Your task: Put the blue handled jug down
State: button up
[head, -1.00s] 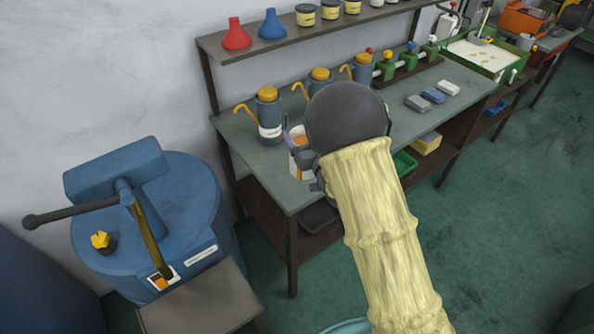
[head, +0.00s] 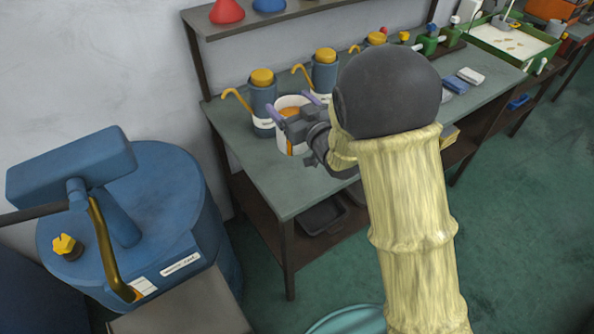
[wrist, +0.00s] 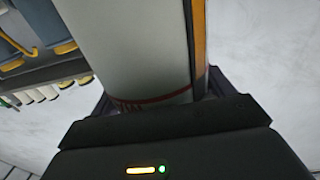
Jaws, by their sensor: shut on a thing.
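My gripper (head: 294,118) is shut on a white jug (head: 291,148) with an orange stripe. In the wrist view the jug's pale side (wrist: 125,50) fills the space in front of the dark jaws, with the orange stripe and a red line near its end. I see no blue handle on it; its far side is hidden. In the head view the jug appears over the left part of the bench (head: 285,190), looking upright. I cannot tell whether its bottom touches the top.
Blue flasks with yellow caps (head: 262,95) and orange hooks stand behind the jug, the leftmost close to it. A shelf (head: 205,30) runs above the bench. Small blocks (head: 470,76) lie farther right. A blue drum (head: 150,210) stands left. Front bench top is clear at left.

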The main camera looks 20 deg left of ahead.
jog(key=shift+w+f, duration=0.3)
jog(key=shift+f, duration=0.4)
jog(key=shift+w, duration=0.25)
jog(key=shift+s, duration=0.25)
jog(key=shift+s+a+f, duration=0.1)
jog(key=shift+f, duration=2.75)
jog(key=shift+f+p, duration=0.4)
jog(key=shift+f, duration=1.85)
